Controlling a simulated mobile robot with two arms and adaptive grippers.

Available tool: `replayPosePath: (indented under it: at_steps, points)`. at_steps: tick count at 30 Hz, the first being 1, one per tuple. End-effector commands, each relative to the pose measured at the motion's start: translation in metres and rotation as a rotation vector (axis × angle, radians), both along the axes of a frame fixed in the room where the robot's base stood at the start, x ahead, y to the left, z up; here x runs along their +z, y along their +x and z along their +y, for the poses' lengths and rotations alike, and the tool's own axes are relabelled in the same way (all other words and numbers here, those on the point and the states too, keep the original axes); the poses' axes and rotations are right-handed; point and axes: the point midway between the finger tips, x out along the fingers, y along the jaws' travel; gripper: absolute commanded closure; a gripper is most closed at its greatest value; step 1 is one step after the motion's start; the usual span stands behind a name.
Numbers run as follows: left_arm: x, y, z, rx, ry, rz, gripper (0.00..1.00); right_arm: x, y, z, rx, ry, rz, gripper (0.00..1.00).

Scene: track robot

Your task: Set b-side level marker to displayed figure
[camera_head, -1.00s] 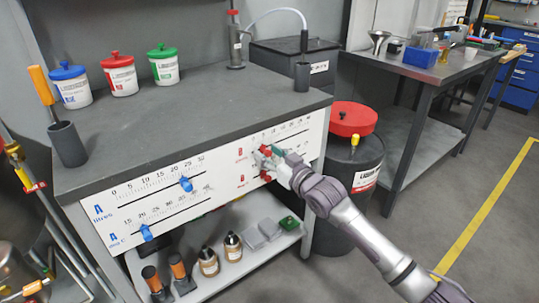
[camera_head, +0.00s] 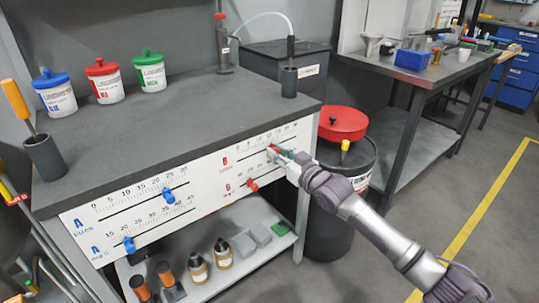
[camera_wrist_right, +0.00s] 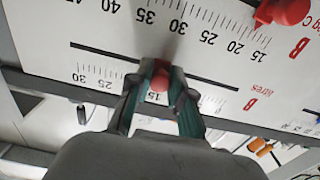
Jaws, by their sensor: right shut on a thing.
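The white front panel (camera_head: 215,185) of the bench carries two A scales on the left and two B scales on the right. My right gripper (camera_head: 275,153) is at the upper B scale, in litres. In the right wrist view my gripper (camera_wrist_right: 163,72) is shut on the red B litres marker (camera_wrist_right: 159,82), with a green-edged finger on each side. The marker stands close to the 15 figure; its exact reading is partly hidden by the fingers. The lower red B marker (camera_head: 252,184) sits near the low end of its degree scale. My left gripper is out of view.
Blue A markers (camera_head: 168,196) sit on the left scales. Lidded jars (camera_head: 104,82) and a pump (camera_head: 224,50) stand on the bench top. Bottles (camera_head: 197,268) are on the shelf below.

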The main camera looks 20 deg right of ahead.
Motion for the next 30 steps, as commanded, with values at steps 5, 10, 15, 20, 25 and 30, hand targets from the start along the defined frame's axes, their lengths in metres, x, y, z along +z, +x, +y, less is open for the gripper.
replayPosePath:
  at_steps: [5, 10, 15, 20, 25, 30]
  points:
    - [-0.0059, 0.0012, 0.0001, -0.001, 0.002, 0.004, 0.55, -0.0017, 0.0019, -0.0059, 0.001, 0.001, 0.003, 1.0]
    - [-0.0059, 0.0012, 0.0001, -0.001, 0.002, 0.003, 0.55, -0.0019, 0.0019, -0.0059, 0.0, 0.001, 0.003, 1.0]
    - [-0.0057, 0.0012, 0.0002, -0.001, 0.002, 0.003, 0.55, -0.0018, 0.0019, -0.0058, 0.0, 0.001, 0.003, 0.65]
    - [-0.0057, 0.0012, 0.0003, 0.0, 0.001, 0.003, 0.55, -0.0017, 0.0019, -0.0057, 0.0, 0.001, 0.003, 0.53]
    - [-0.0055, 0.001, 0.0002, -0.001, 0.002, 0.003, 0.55, -0.0017, 0.0017, -0.0056, 0.001, 0.001, 0.003, 0.53]
    - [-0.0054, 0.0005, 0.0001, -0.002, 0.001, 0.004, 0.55, -0.0028, -0.0071, -0.0091, 0.0, 0.002, 0.004, 0.53]
